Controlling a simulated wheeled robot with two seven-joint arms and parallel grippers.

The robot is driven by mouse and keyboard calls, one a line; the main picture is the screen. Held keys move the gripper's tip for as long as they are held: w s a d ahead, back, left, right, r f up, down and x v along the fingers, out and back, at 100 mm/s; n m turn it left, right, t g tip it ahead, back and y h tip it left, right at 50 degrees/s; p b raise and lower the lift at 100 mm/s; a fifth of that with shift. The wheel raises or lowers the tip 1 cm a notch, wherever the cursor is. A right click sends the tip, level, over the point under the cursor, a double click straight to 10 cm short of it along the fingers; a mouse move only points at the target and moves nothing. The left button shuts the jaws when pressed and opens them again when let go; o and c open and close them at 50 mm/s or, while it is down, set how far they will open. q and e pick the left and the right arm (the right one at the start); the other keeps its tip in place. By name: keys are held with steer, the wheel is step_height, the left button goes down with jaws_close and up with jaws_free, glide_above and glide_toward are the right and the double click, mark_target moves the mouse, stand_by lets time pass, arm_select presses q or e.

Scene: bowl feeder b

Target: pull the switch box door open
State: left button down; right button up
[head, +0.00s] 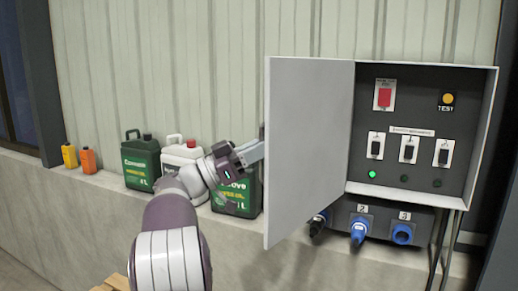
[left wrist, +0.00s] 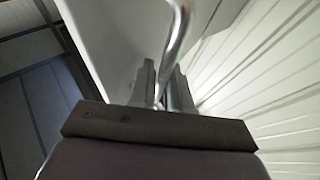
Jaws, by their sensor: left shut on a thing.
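The switch box (head: 408,118) is mounted at the right in the head view, with its dark inner panel showing. Its grey door (head: 308,145) stands swung out to the left, well open. My left gripper (head: 256,151) is at the door's far left side, and the door hides its fingertips there. In the left wrist view my left gripper (left wrist: 163,84) is shut on a bent metal door handle (left wrist: 181,30), beside the pale door face (left wrist: 115,45). My right gripper is in neither view.
Green jugs (head: 140,162), a white jug (head: 178,157) and small orange bottles (head: 88,160) stand on the ledge (head: 85,205) left of the door. The corrugated wall (head: 150,65) is close behind.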

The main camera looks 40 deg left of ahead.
arm_select(q)
steer(key=shift+r, duration=0.1)
steer(key=c, duration=1.2)
jaws_free()
steer(key=shift+d, duration=0.1)
steer(key=shift+o, duration=0.2)
steer(key=shift+d, duration=0.15)
steer(key=shift+s+a+f, duration=0.15)
steer(key=shift+a+f, duration=0.05)
steer(key=shift+f, duration=0.05)
steer(key=b+v, duration=0.5)
steer(key=v, duration=0.7)
steer(key=shift+r+b, duration=0.15)
steer(key=shift+b, duration=0.2)
steer(key=shift+s+a, duration=0.1)
